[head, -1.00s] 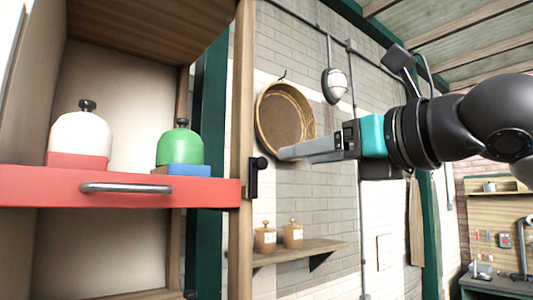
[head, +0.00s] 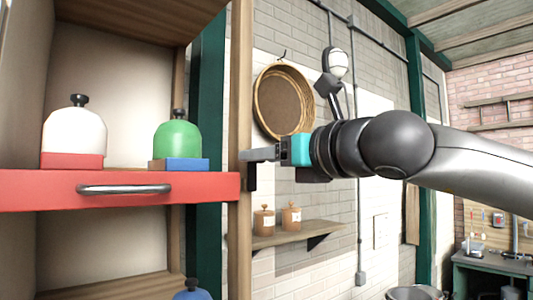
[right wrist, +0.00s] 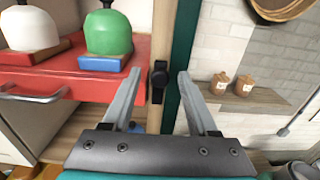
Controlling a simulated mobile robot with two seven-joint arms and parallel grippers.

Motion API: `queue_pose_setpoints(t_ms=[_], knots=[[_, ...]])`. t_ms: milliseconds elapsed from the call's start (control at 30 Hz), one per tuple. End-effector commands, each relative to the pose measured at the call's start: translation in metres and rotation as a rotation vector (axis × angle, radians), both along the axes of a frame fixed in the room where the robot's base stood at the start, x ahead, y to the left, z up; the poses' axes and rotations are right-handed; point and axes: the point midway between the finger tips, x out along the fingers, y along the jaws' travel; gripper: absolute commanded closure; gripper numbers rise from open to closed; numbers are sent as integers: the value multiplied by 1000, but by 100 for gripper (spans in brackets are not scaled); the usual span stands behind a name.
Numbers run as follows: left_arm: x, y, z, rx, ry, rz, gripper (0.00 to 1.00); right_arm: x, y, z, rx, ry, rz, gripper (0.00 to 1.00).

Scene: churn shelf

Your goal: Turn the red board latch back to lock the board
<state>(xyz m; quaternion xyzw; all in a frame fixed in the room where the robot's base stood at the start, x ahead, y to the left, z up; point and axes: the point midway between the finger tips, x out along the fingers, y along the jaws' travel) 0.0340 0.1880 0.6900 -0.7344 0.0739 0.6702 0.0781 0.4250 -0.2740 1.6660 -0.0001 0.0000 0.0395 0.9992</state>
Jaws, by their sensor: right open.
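The red board (head: 60,188) spans the wooden cabinet with a metal handle on its front; it also shows in the right wrist view (right wrist: 85,85). Its black latch (head: 251,180) sits on the wooden post at the board's right end, partly hidden by my gripper. In the right wrist view the latch (right wrist: 159,84) hangs roughly upright between my fingertips. My right gripper (head: 258,155) is open, one finger on each side of the latch; whether they touch it I cannot tell. My left gripper is not in view.
A white dome-shaped churn (head: 73,135) and a green one (head: 178,138) stand on the board. A blue lid (head: 192,291) shows below. A small wall shelf (head: 300,236) with two jars stands right of the post. A round basket (head: 283,100) hangs above it.

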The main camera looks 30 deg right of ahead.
Motion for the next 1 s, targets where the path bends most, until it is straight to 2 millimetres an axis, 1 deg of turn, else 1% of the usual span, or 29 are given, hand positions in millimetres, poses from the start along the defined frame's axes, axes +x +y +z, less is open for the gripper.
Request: queue_pose_setpoints(t_ms=[167,200,700,1000], knots=[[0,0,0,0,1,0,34,0,0,0,0,0,0,41],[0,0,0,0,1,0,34,0,0,0,0,0,0,43],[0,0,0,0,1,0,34,0,0,0,1,0,0,99],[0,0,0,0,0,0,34,0,0,0,0,0,0,100]])
